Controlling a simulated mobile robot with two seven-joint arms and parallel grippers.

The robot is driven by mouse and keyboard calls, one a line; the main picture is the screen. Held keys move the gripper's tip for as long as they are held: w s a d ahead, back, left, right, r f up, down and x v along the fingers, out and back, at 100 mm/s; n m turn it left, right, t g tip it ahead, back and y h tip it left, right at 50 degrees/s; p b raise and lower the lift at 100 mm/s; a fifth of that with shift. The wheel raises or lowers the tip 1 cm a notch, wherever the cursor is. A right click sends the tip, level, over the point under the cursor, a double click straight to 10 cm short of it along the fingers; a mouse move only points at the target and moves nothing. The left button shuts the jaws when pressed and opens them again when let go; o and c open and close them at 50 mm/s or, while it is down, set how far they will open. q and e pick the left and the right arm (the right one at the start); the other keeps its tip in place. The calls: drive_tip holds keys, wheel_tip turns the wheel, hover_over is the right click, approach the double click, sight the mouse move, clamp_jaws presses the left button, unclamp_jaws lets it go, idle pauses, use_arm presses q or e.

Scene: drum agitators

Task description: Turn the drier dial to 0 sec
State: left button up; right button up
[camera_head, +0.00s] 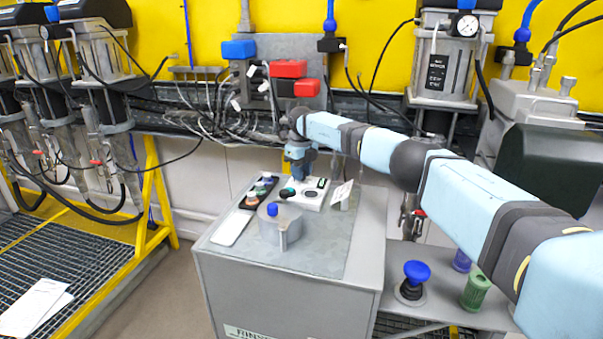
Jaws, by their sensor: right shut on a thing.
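A white control box (305,203) lies on top of the grey cabinet, with a dark round dial (311,194) on its face and a small dark teal knob (287,192) at its left. My right gripper (294,180) points down at the back left of this box. It is shut on a small part there, most likely the drier dial. The fingertips are tiny and partly hidden, so the dial's setting and marks cannot be read. My left gripper is out of view.
The grey cabinet (270,262) also carries a round metal pot (281,222) with a blue knob, a dark button strip (262,190) and a white card (231,228). A blue mushroom button (417,271) and a green container (476,289) stand at the right.

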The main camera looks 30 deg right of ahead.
drive_tip(key=n+b, duration=0.1)
drive_tip(key=n, duration=1.2)
drive_tip(key=shift+n+b, duration=0.3)
drive_tip(key=shift+n, duration=0.1)
drive_tip(key=n, duration=0.6)
drive_tip(key=n+b, duration=0.1)
drive_tip(key=n, duration=0.5)
drive_tip(key=shift+n, duration=0.4)
drive_tip(key=o, duration=0.9)
drive_tip(key=shift+r, duration=0.1)
wheel_tip(320, 180, up, 14)
drive_tip(key=shift+f, duration=0.15)
